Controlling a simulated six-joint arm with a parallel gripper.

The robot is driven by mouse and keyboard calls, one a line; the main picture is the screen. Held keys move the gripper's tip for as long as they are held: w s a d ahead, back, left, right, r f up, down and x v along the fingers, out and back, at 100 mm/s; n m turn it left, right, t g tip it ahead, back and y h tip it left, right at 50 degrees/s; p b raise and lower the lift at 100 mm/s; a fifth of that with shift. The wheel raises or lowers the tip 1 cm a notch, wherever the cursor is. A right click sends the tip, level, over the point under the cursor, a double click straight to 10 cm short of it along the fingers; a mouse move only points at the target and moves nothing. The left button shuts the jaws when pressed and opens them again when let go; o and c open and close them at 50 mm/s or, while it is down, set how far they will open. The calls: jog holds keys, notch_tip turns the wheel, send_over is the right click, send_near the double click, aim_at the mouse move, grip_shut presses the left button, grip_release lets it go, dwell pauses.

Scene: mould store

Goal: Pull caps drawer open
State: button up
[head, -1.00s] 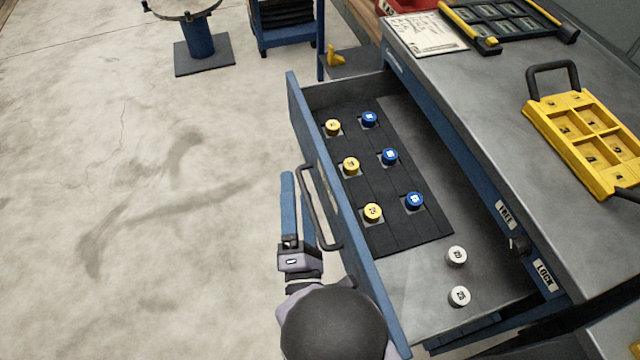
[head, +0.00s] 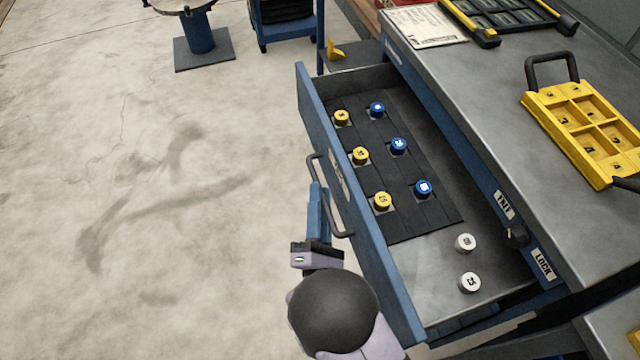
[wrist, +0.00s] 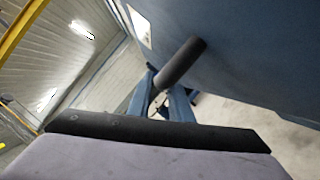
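The blue-fronted caps drawer (head: 370,240) stands open from the bench in the head view, with yellow, blue and white numbered caps inside. Its dark bar handle (head: 328,200) is on the outer face and also shows in the wrist view (wrist: 182,60). My gripper (head: 317,205) is at this handle, left of the drawer front. Its blue fingers (wrist: 162,95) are close together with a narrow gap, and appear shut on the handle bar. The exact contact is partly hidden. A dark knob (head: 514,236) sits between the FREE label (head: 503,205) and the LOCK label (head: 543,265).
A yellow tray (head: 548,104) with a black handle, a paper sheet (head: 425,27) and a black rack (head: 505,22) lie on the bench top. A blue pedestal (head: 200,38) and a blue cart (head: 283,25) stand at the back. The floor left of the drawer is clear.

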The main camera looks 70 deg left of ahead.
jog(key=shift+x, duration=1.5)
jog(key=shift+r, duration=0.1)
grip_shut()
jog(key=s, duration=0.7)
jog(key=shift+s, duration=0.1)
grip_release()
